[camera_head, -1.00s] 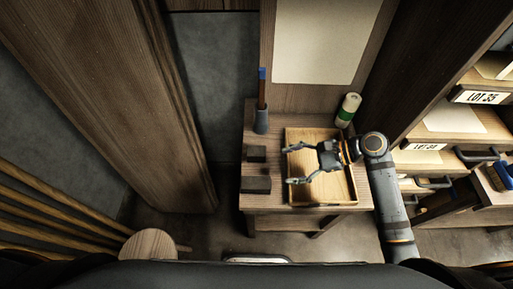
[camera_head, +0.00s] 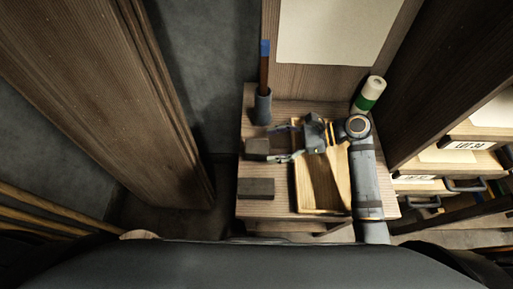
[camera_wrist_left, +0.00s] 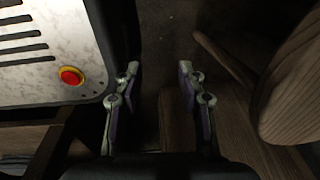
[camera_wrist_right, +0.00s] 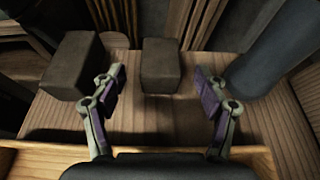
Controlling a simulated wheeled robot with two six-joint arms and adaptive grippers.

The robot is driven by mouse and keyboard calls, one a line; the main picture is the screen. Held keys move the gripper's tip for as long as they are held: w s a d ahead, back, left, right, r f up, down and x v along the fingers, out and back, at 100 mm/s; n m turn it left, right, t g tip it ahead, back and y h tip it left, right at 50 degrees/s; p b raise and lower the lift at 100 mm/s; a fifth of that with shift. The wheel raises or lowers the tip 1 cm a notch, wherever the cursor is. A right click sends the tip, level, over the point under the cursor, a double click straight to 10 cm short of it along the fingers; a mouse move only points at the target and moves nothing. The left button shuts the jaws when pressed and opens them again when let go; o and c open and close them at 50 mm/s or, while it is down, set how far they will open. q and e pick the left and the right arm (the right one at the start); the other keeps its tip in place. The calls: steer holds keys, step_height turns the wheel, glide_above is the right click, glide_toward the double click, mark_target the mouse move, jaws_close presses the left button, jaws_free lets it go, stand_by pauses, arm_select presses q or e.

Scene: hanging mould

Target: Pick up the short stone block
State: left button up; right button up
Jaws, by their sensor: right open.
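The short stone block (camera_head: 256,147) is a dark grey block on the left of the wooden table, above a longer dark block (camera_head: 256,188). My right gripper (camera_head: 275,143) is open, its fingertips just to the right of the short block. In the right wrist view the short block (camera_wrist_right: 160,66) stands ahead, lined up with the gap between the spread fingertips (camera_wrist_right: 160,78). The longer block (camera_wrist_right: 70,65) is to its left there. My left gripper (camera_wrist_left: 158,72) shows only in its wrist view, open and empty over the dark floor.
A grey cup (camera_head: 263,107) with a blue-tipped stick stands above the short block. A shallow wooden tray (camera_head: 320,190) lies under my right arm. A green and white cylinder (camera_head: 368,94) is at the back right. Drawers (camera_head: 425,186) line the right side.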

mark_target(262, 146)
steer(key=x, duration=0.4)
steer(key=shift+a, duration=0.4)
steer(key=shift+a+f, duration=0.15)
steer(key=shift+a, duration=0.1)
steer(key=shift+d, duration=0.1)
steer(key=shift+c, duration=0.7)
arm_select(q)
steer(key=shift+w+r, duration=0.15)
steer(key=shift+w, duration=0.5)
arm_select(e)
jaws_close()
